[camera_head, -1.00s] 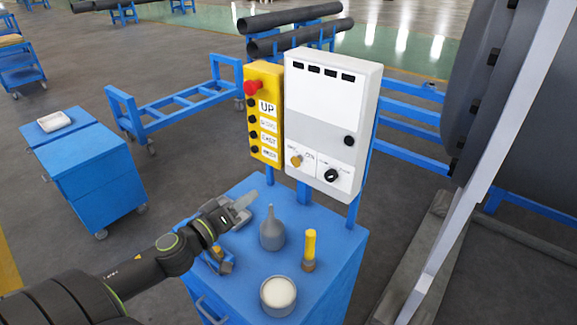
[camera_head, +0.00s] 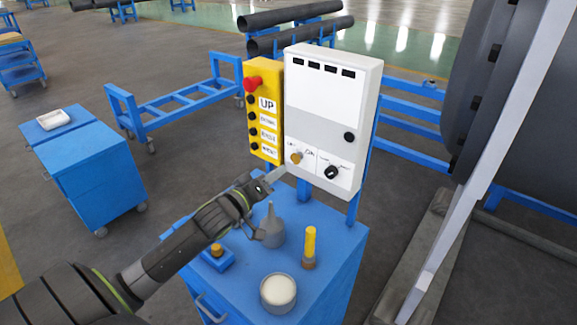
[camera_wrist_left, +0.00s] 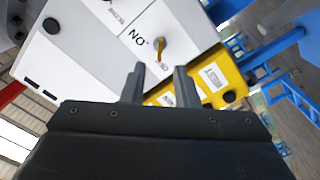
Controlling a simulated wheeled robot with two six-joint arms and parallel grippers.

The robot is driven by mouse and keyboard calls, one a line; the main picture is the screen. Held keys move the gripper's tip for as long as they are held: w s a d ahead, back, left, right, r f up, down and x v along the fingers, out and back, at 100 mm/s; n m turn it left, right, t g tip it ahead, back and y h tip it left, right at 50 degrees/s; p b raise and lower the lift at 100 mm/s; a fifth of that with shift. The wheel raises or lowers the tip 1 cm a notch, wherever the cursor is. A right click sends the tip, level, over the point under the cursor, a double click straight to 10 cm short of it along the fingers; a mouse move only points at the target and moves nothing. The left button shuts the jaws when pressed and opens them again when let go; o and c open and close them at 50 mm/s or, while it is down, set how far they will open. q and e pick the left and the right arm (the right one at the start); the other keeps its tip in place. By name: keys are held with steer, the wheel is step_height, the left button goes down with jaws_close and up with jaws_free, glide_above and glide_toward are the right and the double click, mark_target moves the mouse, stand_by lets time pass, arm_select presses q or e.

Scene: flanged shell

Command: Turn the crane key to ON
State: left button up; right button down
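The brass crane key (camera_head: 296,157) sits on the lower left of the white control box (camera_head: 330,105), left of a black knob (camera_head: 331,172). In the left wrist view the key (camera_wrist_left: 160,46) appears with the picture turned over. The ON label (camera_wrist_left: 137,38) is up and left of it, and its tail points toward another label, seemingly OFF. My left gripper (camera_head: 275,176) is just below and in front of the key, apart from it. In the wrist view its two fingers (camera_wrist_left: 160,76) are spread with nothing between them, and the key shows beyond the tips. My right gripper is not in view.
The yellow button panel (camera_head: 264,110) with a red button adjoins the box. On the blue cart (camera_head: 330,245) stand a grey spouted can (camera_head: 271,228), a yellow-topped tool (camera_head: 309,245) and a white-filled cup (camera_head: 278,292). The can is close to my left gripper.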

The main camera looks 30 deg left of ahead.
mark_target(293, 161)
arm_select(q)
steer(key=shift+w+d, duration=0.15)
steer(key=shift+w, duration=1.45)
steer(key=shift+w+d, duration=0.1)
steer(key=shift+w, duration=1.45)
steer(key=shift+c, duration=0.5)
jaws_close()
